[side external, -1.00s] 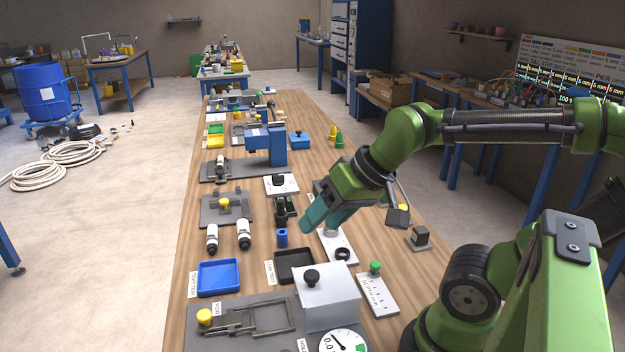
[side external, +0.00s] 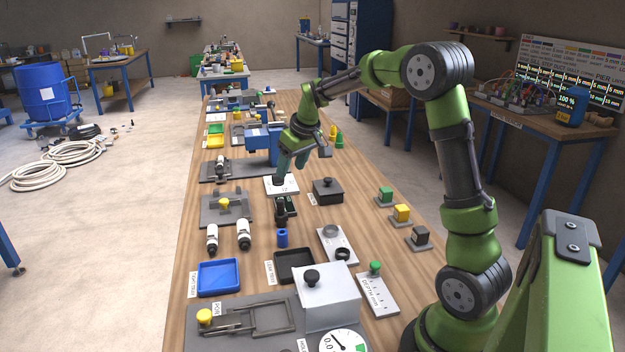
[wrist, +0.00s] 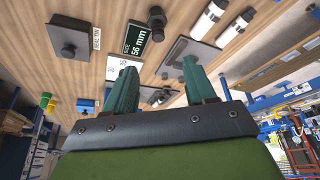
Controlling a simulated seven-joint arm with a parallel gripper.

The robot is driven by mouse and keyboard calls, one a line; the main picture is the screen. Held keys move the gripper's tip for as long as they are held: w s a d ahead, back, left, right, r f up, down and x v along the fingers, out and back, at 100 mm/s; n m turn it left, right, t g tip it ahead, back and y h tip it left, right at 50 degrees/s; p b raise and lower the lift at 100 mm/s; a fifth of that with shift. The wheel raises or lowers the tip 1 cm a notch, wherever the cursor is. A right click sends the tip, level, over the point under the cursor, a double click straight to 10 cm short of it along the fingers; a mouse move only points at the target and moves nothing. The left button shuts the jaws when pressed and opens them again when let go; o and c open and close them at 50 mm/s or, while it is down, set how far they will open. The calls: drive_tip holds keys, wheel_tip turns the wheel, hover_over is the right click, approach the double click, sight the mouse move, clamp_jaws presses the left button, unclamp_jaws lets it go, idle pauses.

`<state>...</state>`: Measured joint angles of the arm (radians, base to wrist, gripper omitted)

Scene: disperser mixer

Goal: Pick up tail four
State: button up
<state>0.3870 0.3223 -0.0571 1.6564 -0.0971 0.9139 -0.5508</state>
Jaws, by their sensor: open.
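No part in view carries a readable "tail four" label, so I cannot tell which piece it is. Two white cylinders with black ends, one (side external: 212,238) and another (side external: 244,234), stand left of and nearer than the gripper.
A black lidded box (side external: 327,192) is right of the gripper; a dark gauge reading 56 mm (wrist: 137,38) is close by. A blue machine (side external: 262,140) stands just behind. Blue (side external: 219,278) and black (side external: 294,266) trays lie nearer.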

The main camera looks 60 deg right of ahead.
approach(280, 201)
drive_tip(key=x, duration=0.5)
drive_tip(key=shift+w+f, duration=0.1)
drive_tip(key=shift+f, duration=0.1)
drive_tip(key=x, duration=0.5)
drive_tip(key=shift+d+f, duration=0.15)
clamp_jaws()
